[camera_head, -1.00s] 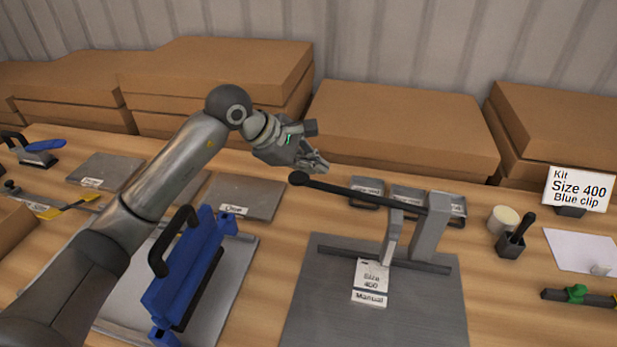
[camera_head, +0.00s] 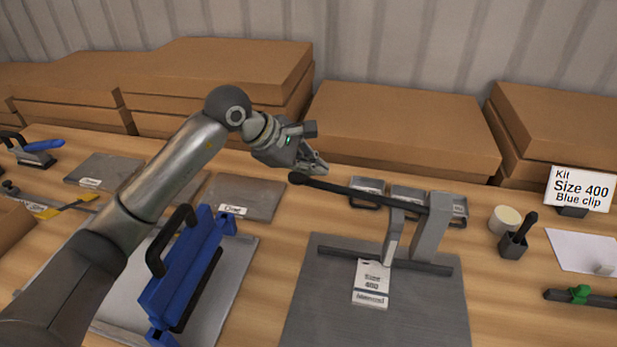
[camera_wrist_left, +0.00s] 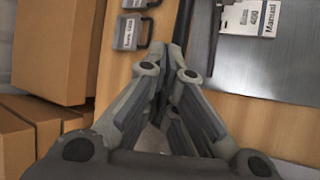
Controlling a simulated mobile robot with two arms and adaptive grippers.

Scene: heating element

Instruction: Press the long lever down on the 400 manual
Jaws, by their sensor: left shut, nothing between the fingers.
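The Size 400 Manual press has a grey baseplate (camera_head: 320,310), an upright grey post (camera_head: 431,228) and a long black lever (camera_head: 350,190) with a round knob at its left end. The lever is raised, running nearly level to the post. My left gripper (camera_head: 320,168) is shut and empty, just above and behind the knob; I cannot tell whether it touches. My right gripper is not in view.
A blue press with a black handle (camera_head: 185,275) stands left of the manual, below my arm. Cardboard boxes (camera_head: 400,130) line the back.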

